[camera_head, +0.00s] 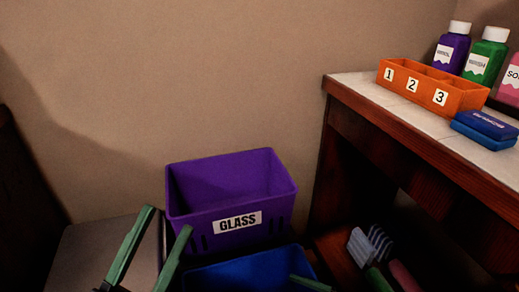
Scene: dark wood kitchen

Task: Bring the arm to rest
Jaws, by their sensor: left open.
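My left gripper (168,220) is at the lower left, its two green fingers spread apart and pointing up. Nothing shows between the fingers. It is in front of and to the left of the purple bin (197,231) labelled GLASS, with its right fingertip close to the bin's lower left in the picture; I cannot tell whether they touch. A short green bar (310,283) shows at the bottom edge and looks like a fingertip of my right gripper; the rest of that gripper is out of view.
A blue bin (235,272) stands in front of the purple one. On the right, a wooden counter (362,91) bears an orange numbered box (425,92), blue boxes (486,126) and several bottles (483,58). Brush-like items (368,246) lie below it. The wall behind is bare.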

